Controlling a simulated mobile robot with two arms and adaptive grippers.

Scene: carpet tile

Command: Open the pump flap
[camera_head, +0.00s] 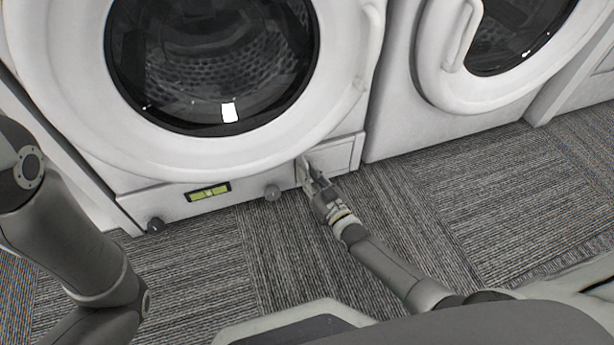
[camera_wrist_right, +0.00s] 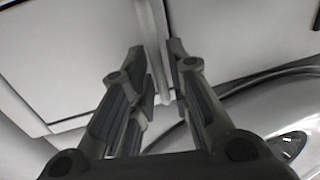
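The pump flap (camera_head: 340,155) is a pale rectangular panel at the lower right of the left washing machine's front. It looks flush or nearly so; I cannot tell if it stands slightly ajar. My right gripper (camera_head: 306,166) is at the flap's left edge, low in front of the machine. In the right wrist view the fingers (camera_wrist_right: 158,52) are apart, with a pale upright edge between them. The flap (camera_wrist_right: 75,60) fills the left of that view. Contact between the fingertips and the edge is unclear. My left gripper is out of view; only its arm shows at left.
The round machine door (camera_head: 215,155) is shut above the flap. A second machine (camera_head: 440,125) stands to the right. The carpet (camera_head: 480,190) in front is clear.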

